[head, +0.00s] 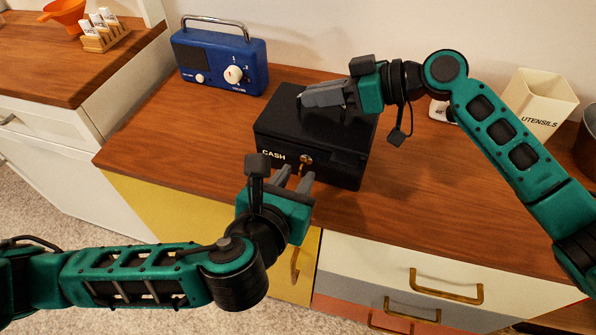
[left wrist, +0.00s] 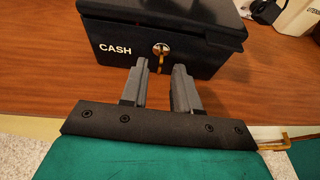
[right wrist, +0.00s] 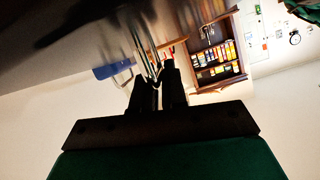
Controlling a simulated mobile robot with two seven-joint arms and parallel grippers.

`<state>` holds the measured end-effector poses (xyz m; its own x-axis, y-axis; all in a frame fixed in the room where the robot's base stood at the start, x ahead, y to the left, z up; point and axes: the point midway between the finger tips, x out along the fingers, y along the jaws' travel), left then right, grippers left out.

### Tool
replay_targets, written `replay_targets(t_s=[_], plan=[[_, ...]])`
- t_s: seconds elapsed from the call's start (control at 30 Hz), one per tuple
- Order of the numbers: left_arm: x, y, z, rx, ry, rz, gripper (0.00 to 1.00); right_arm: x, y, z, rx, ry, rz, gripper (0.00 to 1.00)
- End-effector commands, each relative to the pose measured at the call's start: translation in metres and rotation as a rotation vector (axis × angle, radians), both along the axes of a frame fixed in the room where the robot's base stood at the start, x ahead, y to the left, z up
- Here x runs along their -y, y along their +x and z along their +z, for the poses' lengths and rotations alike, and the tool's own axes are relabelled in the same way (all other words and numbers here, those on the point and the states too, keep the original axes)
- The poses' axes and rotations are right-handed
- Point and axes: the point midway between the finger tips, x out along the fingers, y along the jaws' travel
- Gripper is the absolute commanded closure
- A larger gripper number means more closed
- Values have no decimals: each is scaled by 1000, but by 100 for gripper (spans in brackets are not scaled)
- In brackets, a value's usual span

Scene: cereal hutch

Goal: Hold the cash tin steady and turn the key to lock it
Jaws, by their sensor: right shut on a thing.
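The black cash tin (head: 338,172), marked CASH, stands closed on the wooden counter. A brass key (head: 305,162) sits in the round lock on its front; in the left wrist view the key (left wrist: 161,60) hangs pointing down. My left gripper (head: 295,177) is open in front of the lock, its fingers apart on either side of the line to the key, not visibly touching it. My right gripper (head: 304,99) is shut at the top of the lid, on what looks like the tin's handle (right wrist: 150,64); the grip itself is mostly hidden in the head view.
A blue radio (head: 220,62) stands behind the tin to the left. A cream utensils holder (head: 538,103) is at the back right. A wooden rack (head: 103,37) with small jars and an orange bowl are on the left counter.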

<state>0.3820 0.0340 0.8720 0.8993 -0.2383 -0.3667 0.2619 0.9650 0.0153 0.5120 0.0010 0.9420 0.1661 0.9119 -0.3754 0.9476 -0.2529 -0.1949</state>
Motion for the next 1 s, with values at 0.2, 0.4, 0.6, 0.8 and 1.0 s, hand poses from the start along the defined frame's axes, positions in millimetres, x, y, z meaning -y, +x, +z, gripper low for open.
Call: replay_targets(t_s=[0.2,0.4,0.6,0.8,1.0], plan=[[-9,-33,13,-2,0,-1,70,0,0,0,0,0,-1,100],[-13,-46,18,-1,2,2,70,0,0,0,0,0,0,100],[-13,-46,19,0,2,1,70,0,0,0,0,0,0,100],[-13,-46,19,0,2,1,70,0,0,0,0,0,0,72],[-13,-46,19,0,2,1,70,0,0,0,0,0,0,58]])
